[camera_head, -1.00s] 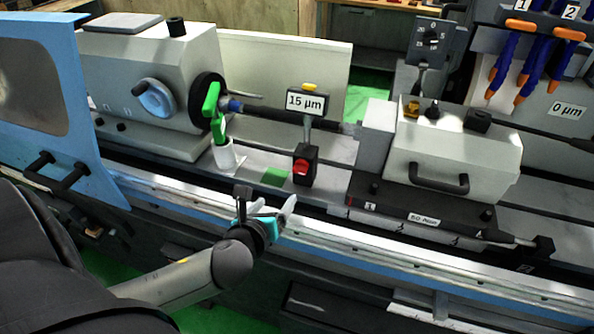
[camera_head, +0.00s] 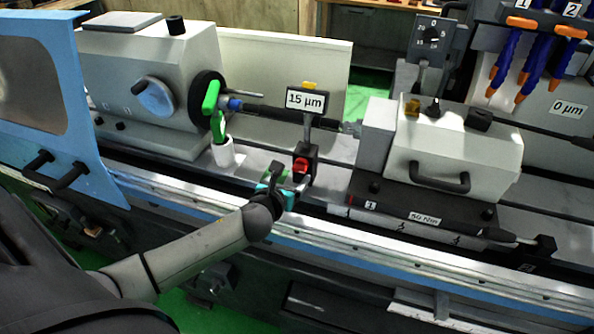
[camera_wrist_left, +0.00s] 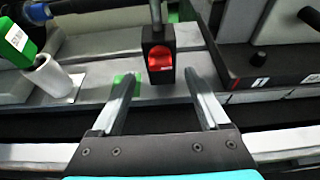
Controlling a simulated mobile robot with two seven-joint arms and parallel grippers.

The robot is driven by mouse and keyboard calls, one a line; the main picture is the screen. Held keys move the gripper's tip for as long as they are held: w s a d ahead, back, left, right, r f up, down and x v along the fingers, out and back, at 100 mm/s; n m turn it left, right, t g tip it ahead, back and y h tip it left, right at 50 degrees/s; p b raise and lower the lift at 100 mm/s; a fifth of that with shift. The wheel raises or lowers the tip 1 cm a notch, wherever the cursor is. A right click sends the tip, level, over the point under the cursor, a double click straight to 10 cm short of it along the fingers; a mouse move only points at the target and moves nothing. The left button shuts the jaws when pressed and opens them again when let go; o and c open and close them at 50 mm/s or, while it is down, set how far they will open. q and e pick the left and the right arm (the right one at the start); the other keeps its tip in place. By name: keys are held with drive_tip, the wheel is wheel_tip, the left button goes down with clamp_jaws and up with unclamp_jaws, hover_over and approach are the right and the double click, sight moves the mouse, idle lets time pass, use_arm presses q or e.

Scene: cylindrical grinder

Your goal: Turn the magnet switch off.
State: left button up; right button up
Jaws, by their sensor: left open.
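The magnet switch is a red knob (camera_head: 301,165) on the front of a small black magnetic base (camera_head: 306,152), which stands upright on the machine bed and carries a post with a "15 µm" display. In the left wrist view the red knob (camera_wrist_left: 160,58) faces me, above and between the fingertips. My left gripper (camera_head: 290,178) is open, just in front of the base. In the left wrist view its two fingers (camera_wrist_left: 165,80) are spread to either side of the black base (camera_wrist_left: 158,35), with nothing between them at the tips that I can see touching. My right gripper is not in view.
A white cup (camera_head: 223,153) with a green-handled tool stands left of the base. The tailstock (camera_head: 455,150) with its black handle is to the right. The "15 µm" display (camera_head: 307,101) and the horizontal workpiece (camera_head: 275,116) are above. The blue guard (camera_head: 60,120) is at left.

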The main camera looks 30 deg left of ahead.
sight(299, 168)
use_arm(q)
drive_tip(key=shift+b+x, duration=0.35)
drive_tip(key=shift+x, duration=2.3)
clamp_jaws()
